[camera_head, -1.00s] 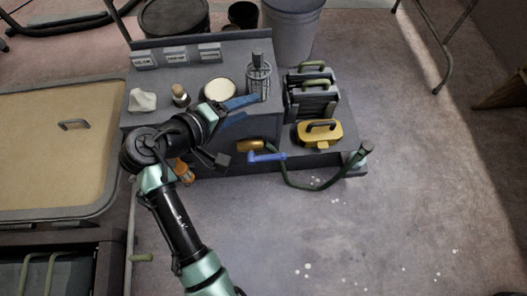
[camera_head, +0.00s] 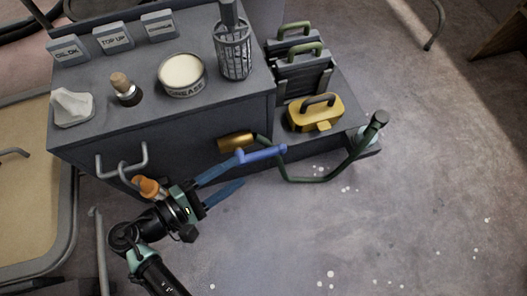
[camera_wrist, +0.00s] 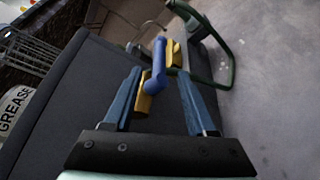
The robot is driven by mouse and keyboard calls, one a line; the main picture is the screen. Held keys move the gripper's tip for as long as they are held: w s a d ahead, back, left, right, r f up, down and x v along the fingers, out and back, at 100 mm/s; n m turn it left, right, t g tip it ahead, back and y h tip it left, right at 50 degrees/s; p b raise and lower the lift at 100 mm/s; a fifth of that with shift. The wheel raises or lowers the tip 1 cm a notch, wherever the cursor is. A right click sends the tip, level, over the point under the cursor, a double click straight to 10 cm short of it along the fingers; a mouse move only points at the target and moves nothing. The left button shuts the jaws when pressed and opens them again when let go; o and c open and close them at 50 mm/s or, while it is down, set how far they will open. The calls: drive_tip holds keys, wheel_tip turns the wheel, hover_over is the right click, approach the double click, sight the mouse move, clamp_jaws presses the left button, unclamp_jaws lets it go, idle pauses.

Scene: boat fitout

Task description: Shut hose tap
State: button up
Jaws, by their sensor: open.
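The hose tap has a brass body (camera_head: 234,141) on the front of the dark cabinet, low at its right end. Its blue lever (camera_head: 264,154) points right in the head view, out along the cabinet front. A green hose (camera_head: 318,179) runs from the tap to the right. My gripper (camera_head: 242,171) is open, with two blue fingers pointing at the tap. In the wrist view the lever (camera_wrist: 158,62) shows between the open fingertips (camera_wrist: 160,74), with brass parts (camera_wrist: 142,103) beside it. I cannot tell whether a finger touches the lever.
The cabinet (camera_head: 200,115) carries a grease tin (camera_head: 181,76), a wire basket (camera_head: 233,52), a stoppered bottle (camera_head: 125,90) and a white cloth-like lump (camera_head: 72,107). A yellow handled case (camera_head: 315,113) stands on the low shelf at right. Open floor (camera_head: 400,220) lies in front.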

sight(256, 160)
drive_tip(key=b+x, duration=0.4)
drive_tip(key=x, duration=0.5)
drive_tip(key=shift+f, duration=0.2)
drive_tip(key=shift+w+d+r+b, duration=0.1)
drive_tip(key=shift+w+d+b, duration=0.2)
drive_tip(key=shift+c, duration=0.2)
clamp_jaws()
idle(0.6)
